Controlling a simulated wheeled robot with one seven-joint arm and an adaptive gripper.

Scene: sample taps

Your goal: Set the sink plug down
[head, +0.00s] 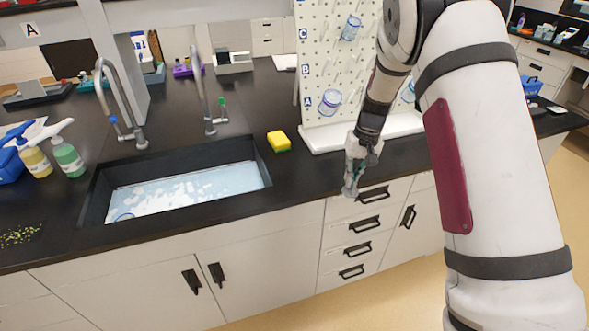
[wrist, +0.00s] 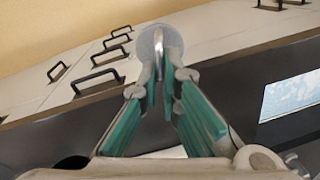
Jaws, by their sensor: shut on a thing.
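The sink plug (wrist: 147,46) is a round grey disc with a metal loop, seen at the fingertips in the wrist view. My gripper (wrist: 161,85) has green-lined fingers and is shut on the plug's loop. In the head view my gripper (head: 351,180) points down at the counter's front edge, before the drawers and right of the sink. I cannot make out the plug clearly there. The sink (head: 92,205) is a dark basin with pale, foamy water; it also shows at the right of the wrist view (wrist: 290,95).
A yellow sponge (head: 279,141) lies on the black counter (head: 235,137) right of the sink. A white pegboard (head: 325,75) with glassware stands behind my gripper. Two taps (head: 208,115) rise behind the sink. Spray bottles (head: 68,157) stand at the left. Counter between sponge and front edge is bare.

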